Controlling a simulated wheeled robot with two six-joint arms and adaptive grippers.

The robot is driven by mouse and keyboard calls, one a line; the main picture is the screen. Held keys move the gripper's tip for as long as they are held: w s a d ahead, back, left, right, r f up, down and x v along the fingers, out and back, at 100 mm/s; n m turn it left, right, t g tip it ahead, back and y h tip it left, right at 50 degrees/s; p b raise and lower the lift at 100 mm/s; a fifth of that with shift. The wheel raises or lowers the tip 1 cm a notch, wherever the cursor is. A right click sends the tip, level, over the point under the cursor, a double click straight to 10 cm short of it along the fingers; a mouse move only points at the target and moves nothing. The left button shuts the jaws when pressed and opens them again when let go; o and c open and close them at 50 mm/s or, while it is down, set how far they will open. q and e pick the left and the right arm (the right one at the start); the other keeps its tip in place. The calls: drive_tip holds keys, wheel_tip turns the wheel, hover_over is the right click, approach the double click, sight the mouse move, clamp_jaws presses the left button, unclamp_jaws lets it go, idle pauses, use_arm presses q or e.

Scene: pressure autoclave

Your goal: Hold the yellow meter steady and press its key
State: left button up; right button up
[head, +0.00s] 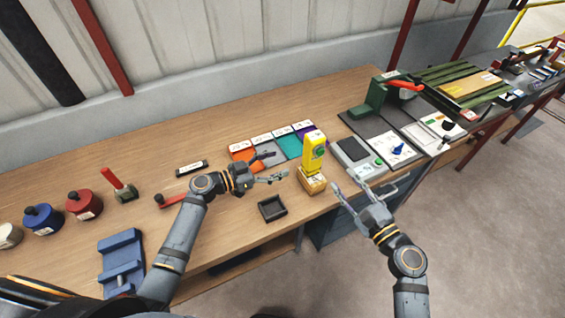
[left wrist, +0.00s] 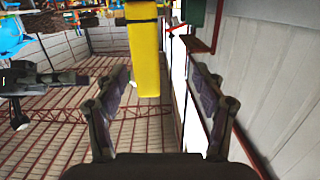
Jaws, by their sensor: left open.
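The yellow meter (head: 311,160) stands upright in a small wooden block (head: 313,186) near the table's front edge. A round green part shows on its right side; I cannot make out the key. My left gripper (head: 277,166) is open, to the left of the meter and apart from it. In the left wrist view the meter (left wrist: 145,60) shows ahead, between and beyond the open fingers. My right gripper (head: 346,180) is open and empty, to the right of the block, off the table's front edge. Part of it also shows in the left wrist view (left wrist: 60,78).
A small black tray (head: 272,217) lies in front of my left gripper. A blue holder (head: 121,262) and round weights (head: 83,204) stand at left.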

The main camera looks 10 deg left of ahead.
sight(306, 154)
use_arm(q)
drive_tip(key=shift+h, duration=0.6)
drive_tip(key=x, duration=0.4)
drive_tip(key=s+r+x, duration=0.1)
drive_tip(key=x, duration=0.3)
drive_tip(key=d+r+x, duration=0.1)
drive_tip(key=x, duration=0.3)
drive_tip(key=shift+s+d, duration=0.1)
drive_tip(key=shift+s, duration=0.25)
drive_tip(key=c, duration=1.3)
drive_tip(key=shift+c, duration=0.8)
use_arm(e)
drive_tip(key=shift+c, duration=0.4)
clamp_jaws()
